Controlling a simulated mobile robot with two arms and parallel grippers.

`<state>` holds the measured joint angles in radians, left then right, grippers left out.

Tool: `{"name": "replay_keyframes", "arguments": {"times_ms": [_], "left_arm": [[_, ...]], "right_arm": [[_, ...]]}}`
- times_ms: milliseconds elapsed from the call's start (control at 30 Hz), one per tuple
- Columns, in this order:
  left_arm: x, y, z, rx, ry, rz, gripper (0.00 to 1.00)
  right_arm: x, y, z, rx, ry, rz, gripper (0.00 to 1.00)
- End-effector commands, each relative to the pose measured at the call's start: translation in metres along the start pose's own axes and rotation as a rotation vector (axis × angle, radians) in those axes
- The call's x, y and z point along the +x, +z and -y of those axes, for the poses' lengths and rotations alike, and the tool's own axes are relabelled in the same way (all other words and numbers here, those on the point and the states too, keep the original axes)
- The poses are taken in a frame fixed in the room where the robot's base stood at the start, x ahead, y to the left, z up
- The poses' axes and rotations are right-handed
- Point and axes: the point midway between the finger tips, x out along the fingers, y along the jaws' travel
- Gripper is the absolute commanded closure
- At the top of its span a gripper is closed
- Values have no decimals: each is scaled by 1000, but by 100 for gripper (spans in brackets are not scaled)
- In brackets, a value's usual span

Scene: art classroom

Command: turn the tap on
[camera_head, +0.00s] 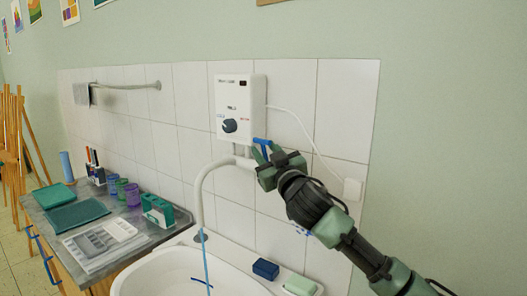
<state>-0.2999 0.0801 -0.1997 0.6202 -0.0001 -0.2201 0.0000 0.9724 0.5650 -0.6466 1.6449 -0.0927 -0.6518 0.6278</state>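A white water heater box (240,108) with a dark round knob (230,126) hangs on the tiled wall. Below it, a blue tap lever (263,142) sticks out to the right. A white curved spout (200,190) arches left and down over the white basin (150,277). A thin blue stream (206,262), apparently water, drops from the spout's mouth into the basin. My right gripper (268,156) is at the lever, its fingertips just below and around it. Whether it grips or only touches the lever is not clear. My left gripper is out of view.
A blue sponge (265,269) and a green-and-white block (300,285) lie on the basin's right rim. A counter at left holds trays (76,216), colored cups (132,194) and a teal-and-white holder (157,211). A towel rail (125,86) and a white wall outlet (352,189) flank the heater.

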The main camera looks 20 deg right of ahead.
Motion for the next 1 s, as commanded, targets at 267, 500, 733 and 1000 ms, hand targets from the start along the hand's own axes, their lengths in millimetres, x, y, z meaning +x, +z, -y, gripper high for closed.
{"name": "replay_keyframes", "arguments": {"times_ms": [267,500,733,1000], "left_arm": [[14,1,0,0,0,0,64],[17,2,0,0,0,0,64],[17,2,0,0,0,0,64],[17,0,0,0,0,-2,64]], "right_arm": [[-46,3,1,-1,-1,0,67],[-64,1,0,0,-1,1,67],[-64,1,0,0,0,2,67],[-64,1,0,0,-1,1,67]]}}
